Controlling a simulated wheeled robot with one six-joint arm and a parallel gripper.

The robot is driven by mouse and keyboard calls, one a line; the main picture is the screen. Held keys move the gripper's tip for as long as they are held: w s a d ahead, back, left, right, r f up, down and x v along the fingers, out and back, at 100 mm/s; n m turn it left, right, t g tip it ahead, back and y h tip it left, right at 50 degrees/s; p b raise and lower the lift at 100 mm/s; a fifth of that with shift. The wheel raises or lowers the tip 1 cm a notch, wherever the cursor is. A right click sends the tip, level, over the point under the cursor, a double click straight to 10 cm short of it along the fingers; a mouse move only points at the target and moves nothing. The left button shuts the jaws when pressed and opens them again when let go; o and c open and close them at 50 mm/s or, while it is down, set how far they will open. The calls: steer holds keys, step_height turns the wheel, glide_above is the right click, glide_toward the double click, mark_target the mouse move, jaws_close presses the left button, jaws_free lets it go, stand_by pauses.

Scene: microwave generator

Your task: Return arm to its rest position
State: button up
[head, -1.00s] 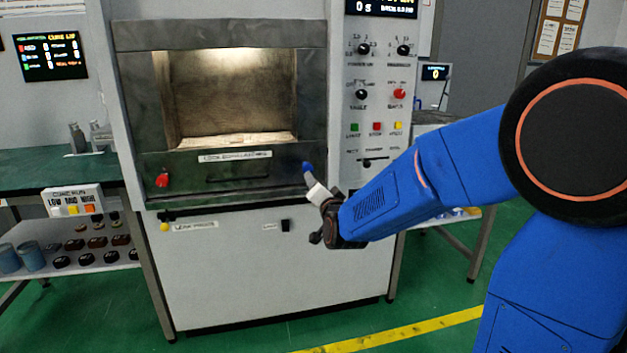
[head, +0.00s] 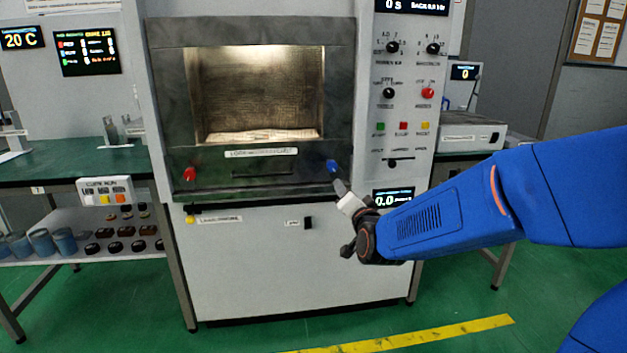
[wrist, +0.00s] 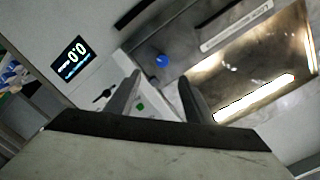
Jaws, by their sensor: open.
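My blue arm (head: 455,212) reaches in from the right in the head view. My gripper (head: 341,187) is at its end, in front of the lower right corner of the microwave generator's lit chamber (head: 262,90). It is just below the blue knob (head: 332,166) in that picture. In the wrist view my gripper (wrist: 160,88) shows two dark fingers spread apart with nothing between them. The blue knob also shows in the wrist view (wrist: 161,62), beyond the fingertips and apart from them.
The generator's control panel (head: 407,100) stands right of the chamber. A red knob (head: 189,174) is at the chamber's lower left. A green bench (head: 60,168) is at left, with cups (head: 40,241) on a shelf below. Green floor with a yellow line (head: 400,335) lies in front.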

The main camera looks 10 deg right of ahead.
steer(key=s+d+f+n+g, duration=0.2)
steer(key=s+f+n+g, duration=0.1)
steer(key=s, duration=0.9)
steer(key=s+d+f+n+g, duration=0.2)
steer(key=s+g, duration=0.3)
steer(key=s, duration=0.8)
steer(key=s+d+f+n+g, duration=0.3)
steer(key=s+f+g, duration=0.1)
steer(key=s, duration=0.8)
steer(key=shift+s+f+n+g, duration=0.3)
steer(key=shift+s+f+n, duration=0.1)
steer(key=shift+c, duration=0.6)
